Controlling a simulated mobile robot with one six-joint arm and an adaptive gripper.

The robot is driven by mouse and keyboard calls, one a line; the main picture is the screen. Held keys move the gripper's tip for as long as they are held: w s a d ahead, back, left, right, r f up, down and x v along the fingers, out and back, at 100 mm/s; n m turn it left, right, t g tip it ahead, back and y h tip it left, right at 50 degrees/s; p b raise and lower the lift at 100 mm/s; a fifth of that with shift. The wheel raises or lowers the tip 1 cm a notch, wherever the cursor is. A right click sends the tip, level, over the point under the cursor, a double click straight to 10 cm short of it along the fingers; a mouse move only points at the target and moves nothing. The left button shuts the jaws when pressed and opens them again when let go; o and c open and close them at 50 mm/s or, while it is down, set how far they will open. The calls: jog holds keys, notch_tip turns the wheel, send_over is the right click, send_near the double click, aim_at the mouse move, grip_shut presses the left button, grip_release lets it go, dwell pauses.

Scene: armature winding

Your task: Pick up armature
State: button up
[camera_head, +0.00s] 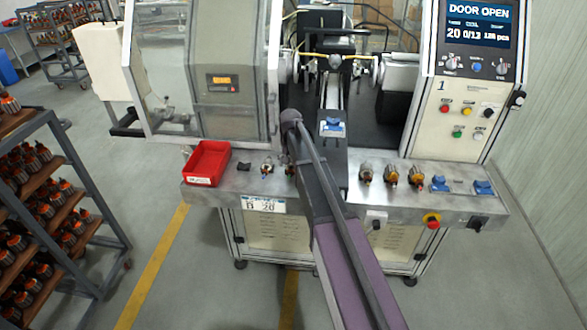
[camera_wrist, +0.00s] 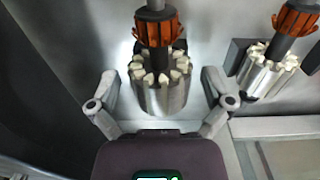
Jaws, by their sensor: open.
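An armature (camera_wrist: 160,88) with a silver slotted core, an orange-brown commutator and a dark shaft stands between the spread fingers of my gripper (camera_wrist: 160,84) in the wrist view. The fingers are open, one on each side of it, with a gap visible at each side. A second armature (camera_wrist: 266,72) stands to the right beside a dark block. In the head view, several armatures (camera_head: 390,174) stand along the machine's front ledge, one (camera_head: 267,166) left of my arm. My arm hides part of the ledge there, and my fingertips cannot be made out.
A red bin (camera_head: 206,163) sits at the ledge's left end. Blue-topped items (camera_head: 438,184) lie at its right, above a red emergency button (camera_head: 432,221). The machine's display (camera_head: 478,23) reads DOOR OPEN. A rack (camera_head: 62,190) full of armatures stands at left.

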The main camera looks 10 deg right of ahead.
dwell(0.4)
jog(key=c, duration=1.3)
jog(key=shift+r, duration=0.2)
notch_tip(320, 180, up, 10)
jog(key=p, duration=1)
jog(key=shift+f, duration=0.15)
jog(key=shift+a, duration=0.1)
